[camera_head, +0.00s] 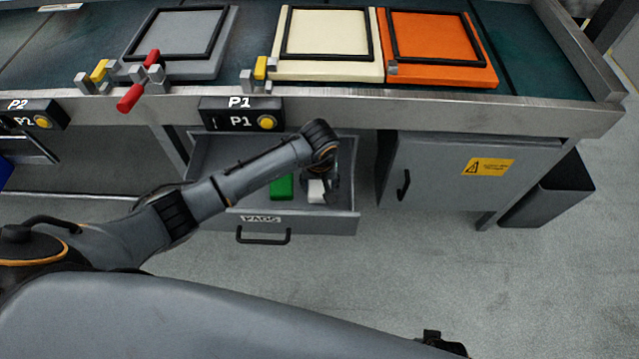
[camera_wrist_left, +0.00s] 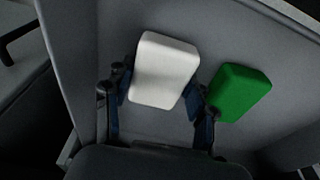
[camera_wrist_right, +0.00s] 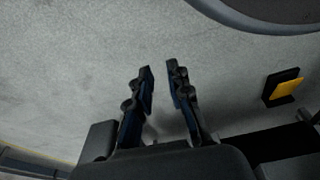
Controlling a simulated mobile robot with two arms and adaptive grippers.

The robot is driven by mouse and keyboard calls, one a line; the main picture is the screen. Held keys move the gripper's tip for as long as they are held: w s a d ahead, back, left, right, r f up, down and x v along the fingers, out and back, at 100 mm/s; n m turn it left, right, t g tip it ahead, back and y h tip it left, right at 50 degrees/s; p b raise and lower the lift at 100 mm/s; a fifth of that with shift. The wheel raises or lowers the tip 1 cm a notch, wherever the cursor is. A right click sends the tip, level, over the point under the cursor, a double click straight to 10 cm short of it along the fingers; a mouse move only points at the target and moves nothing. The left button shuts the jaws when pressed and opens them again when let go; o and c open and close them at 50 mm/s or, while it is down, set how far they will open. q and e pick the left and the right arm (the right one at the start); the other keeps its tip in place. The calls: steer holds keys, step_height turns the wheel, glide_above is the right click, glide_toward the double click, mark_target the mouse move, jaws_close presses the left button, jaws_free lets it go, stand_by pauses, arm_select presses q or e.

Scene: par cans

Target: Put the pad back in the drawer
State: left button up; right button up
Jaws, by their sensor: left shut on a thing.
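The open drawer (camera_head: 300,222) labelled PADS hangs under the bench. My left gripper (camera_head: 325,185) reaches down into it. In the left wrist view my left gripper (camera_wrist_left: 160,105) is shut on a white pad (camera_wrist_left: 165,70), one finger at each side. The head view shows the white pad (camera_head: 316,191) low inside the drawer; I cannot tell if it touches the floor. A green pad (camera_head: 281,187) lies to its left in the drawer, and in the left wrist view the green pad (camera_wrist_left: 240,92) is to its right. My right gripper (camera_wrist_right: 158,88) is open and empty above the grey floor.
On the bench lie a grey panel (camera_head: 178,42), a cream panel (camera_head: 325,40) and an orange panel (camera_head: 436,42). A button box P1 (camera_head: 240,118) sits on the bench edge above the drawer. A closed cabinet (camera_head: 440,180) and dark bin (camera_head: 547,195) stand to the right.

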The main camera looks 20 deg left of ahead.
mark_target(319, 192)
steer(key=shift+f, duration=0.1)
arm_select(q)
steer(key=shift+f, duration=0.1)
steer(key=o, duration=1.2)
steer(key=r, duration=0.4)
steer(key=s+r+p, duration=0.1)
steer(key=r, duration=0.7)
steer(key=shift+s+d+p, duration=0.25)
steer(key=shift+s+p, duration=0.05)
steer(key=shift+s, duration=0.1)
arm_select(e)
steer(key=s+f, duration=0.3)
steer(key=f, duration=0.1)
steer(key=shift+s+d, duration=0.3)
